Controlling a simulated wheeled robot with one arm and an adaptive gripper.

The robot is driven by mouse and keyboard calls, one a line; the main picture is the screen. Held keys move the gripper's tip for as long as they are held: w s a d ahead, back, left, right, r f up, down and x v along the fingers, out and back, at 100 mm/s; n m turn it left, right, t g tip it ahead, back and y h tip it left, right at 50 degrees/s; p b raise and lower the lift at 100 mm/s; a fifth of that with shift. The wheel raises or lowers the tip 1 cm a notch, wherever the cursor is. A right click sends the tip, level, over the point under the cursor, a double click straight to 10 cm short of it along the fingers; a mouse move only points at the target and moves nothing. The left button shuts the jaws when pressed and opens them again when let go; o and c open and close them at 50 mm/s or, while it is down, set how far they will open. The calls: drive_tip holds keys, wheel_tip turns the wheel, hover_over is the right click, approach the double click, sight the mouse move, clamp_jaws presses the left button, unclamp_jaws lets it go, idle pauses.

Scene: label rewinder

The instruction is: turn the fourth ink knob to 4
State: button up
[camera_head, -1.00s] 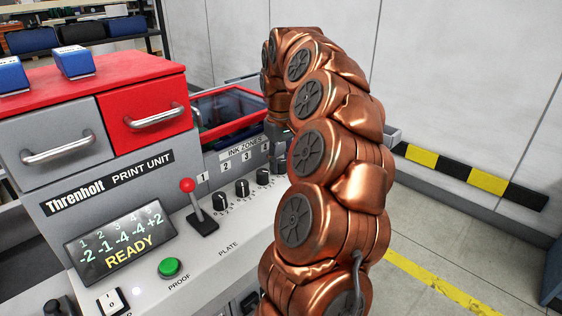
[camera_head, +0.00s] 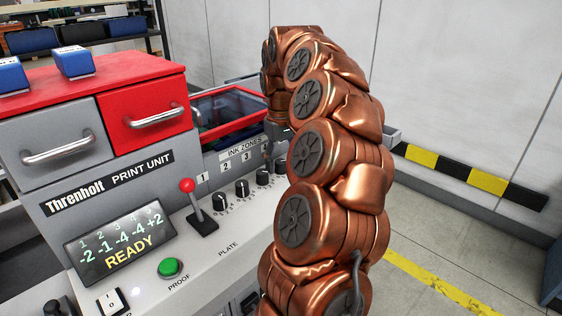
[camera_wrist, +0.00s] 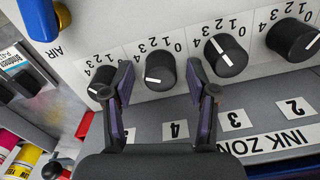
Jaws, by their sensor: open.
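The fourth ink knob (camera_wrist: 160,73) is a black round knob with a white pointer line. In the wrist view, which sees the panel upside down, it stands between the fingertips of my gripper (camera_wrist: 160,72). The gripper is open, one finger on either side of the knob; I cannot tell if either touches it. The pointer slants toward the left in that view. The "4" label (camera_wrist: 175,129) lies below it. In the head view my copper arm hides most of this area.
In the wrist view the third knob (camera_wrist: 226,56) and second knob (camera_wrist: 293,39) are to the right, and the fifth knob (camera_wrist: 102,83) is close to the left finger. A red-tipped lever (camera_head: 195,207) and green button (camera_head: 170,267) are on the panel.

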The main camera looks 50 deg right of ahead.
sight(281, 161)
drive_tip(key=shift+r, duration=3.6)
